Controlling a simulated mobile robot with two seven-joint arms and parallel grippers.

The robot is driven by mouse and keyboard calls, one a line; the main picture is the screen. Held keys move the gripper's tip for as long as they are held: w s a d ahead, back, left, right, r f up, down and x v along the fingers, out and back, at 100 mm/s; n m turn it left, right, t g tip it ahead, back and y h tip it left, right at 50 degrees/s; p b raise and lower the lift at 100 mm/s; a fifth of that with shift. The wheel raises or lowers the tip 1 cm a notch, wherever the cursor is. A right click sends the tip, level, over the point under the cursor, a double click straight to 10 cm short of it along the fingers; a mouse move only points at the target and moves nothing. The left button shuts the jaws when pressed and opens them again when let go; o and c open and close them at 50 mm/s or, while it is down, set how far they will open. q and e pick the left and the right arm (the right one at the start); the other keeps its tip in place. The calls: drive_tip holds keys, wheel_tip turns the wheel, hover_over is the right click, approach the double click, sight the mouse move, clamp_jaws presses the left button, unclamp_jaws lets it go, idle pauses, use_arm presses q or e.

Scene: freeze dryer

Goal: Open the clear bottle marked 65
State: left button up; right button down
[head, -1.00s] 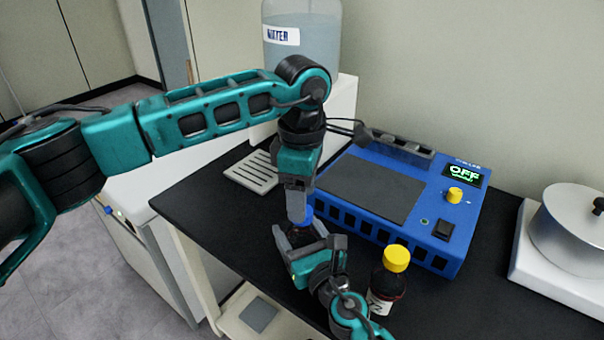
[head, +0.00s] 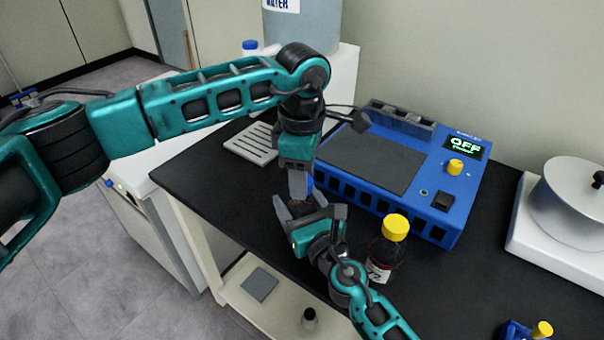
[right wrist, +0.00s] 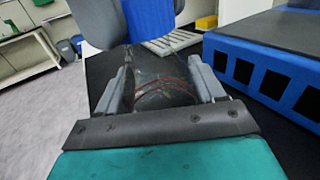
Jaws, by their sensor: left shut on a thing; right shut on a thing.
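The clear bottle (right wrist: 165,88) shows in the right wrist view with thin red lines on its wall; no number is readable. My right gripper (right wrist: 165,92) is shut around its body, one finger on each side. The blue cap (right wrist: 150,18) is above it, between the grey fingers of my left gripper (right wrist: 125,22). In the head view, my left gripper (head: 299,190) points straight down and is shut on the blue cap (head: 309,184). My right gripper (head: 308,212) is just below it and hides most of the bottle.
A dark bottle with a yellow cap (head: 396,227) stands right of my right gripper. A blue device (head: 410,190) reading OFF is behind, a silver pot (head: 575,205) far right. A blue-yellow item (head: 530,330) is at the bottom edge. A water tank (head: 310,25) stands at the back.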

use_arm(q)
drive_tip(key=shift+c, duration=1.4)
drive_tip(key=n, duration=0.6)
drive_tip(key=shift+r, duration=0.1)
drive_tip(key=shift+r, duration=1.05)
drive_tip(key=shift+r, duration=0.1)
drive_tip(key=shift+r, duration=1.9)
use_arm(e)
drive_tip(key=shift+c, duration=0.2)
unclamp_jaws()
